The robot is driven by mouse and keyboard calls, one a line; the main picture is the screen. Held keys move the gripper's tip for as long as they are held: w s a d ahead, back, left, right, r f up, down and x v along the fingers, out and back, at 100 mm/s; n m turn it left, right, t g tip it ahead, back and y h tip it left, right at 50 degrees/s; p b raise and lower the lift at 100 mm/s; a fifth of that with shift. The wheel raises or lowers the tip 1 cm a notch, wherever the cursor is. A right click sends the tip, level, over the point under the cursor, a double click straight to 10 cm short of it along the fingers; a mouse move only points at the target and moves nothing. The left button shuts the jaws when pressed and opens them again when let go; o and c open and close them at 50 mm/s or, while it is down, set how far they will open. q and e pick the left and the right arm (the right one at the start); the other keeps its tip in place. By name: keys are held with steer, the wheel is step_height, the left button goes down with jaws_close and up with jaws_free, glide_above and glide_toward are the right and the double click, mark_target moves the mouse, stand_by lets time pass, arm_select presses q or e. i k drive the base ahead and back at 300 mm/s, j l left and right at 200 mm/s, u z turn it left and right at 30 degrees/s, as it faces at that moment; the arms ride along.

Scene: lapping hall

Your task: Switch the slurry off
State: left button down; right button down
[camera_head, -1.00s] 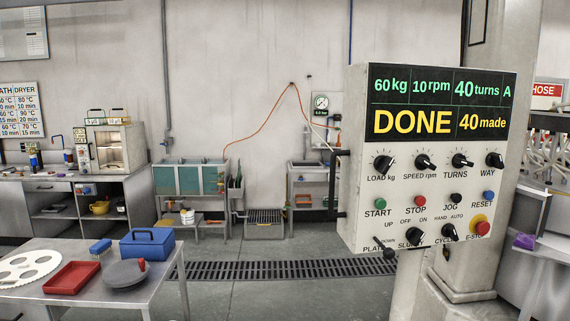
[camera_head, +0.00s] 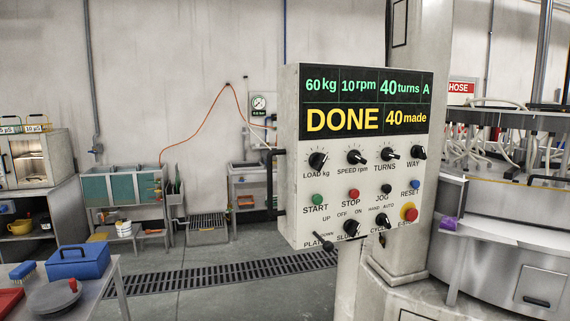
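The control panel (camera_head: 290,180) stands in the middle of the head view. Its display (camera_head: 366,103) reads 60 kg, 10 rpm, 40 turns, A, DONE and 40 made. The black slurry knob (camera_head: 351,228) is in the bottom row, below the OFF and ON marks, between the platen lever (camera_head: 324,252) and the cycle knob (camera_head: 381,222). Its label is partly covered. I cannot tell for sure which mark its pointer faces. Neither of my grippers shows in the view.
Above the slurry knob are the green start (camera_head: 317,200) and red stop (camera_head: 354,194) buttons; a red emergency stop (camera_head: 409,213) is to the right. A table (camera_head: 112,288) with a blue box (camera_head: 78,262) stands at the lower left. Floor with a drain grate (camera_head: 220,273) lies between.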

mark_target(351, 226)
steer(key=i+l, duration=0.1)
steer(key=l, duration=0.35)
steer(key=i+l, duration=0.1)
steer(key=l, duration=0.3)
steer(key=i+l, duration=0.15)
steer(key=l, duration=0.3)
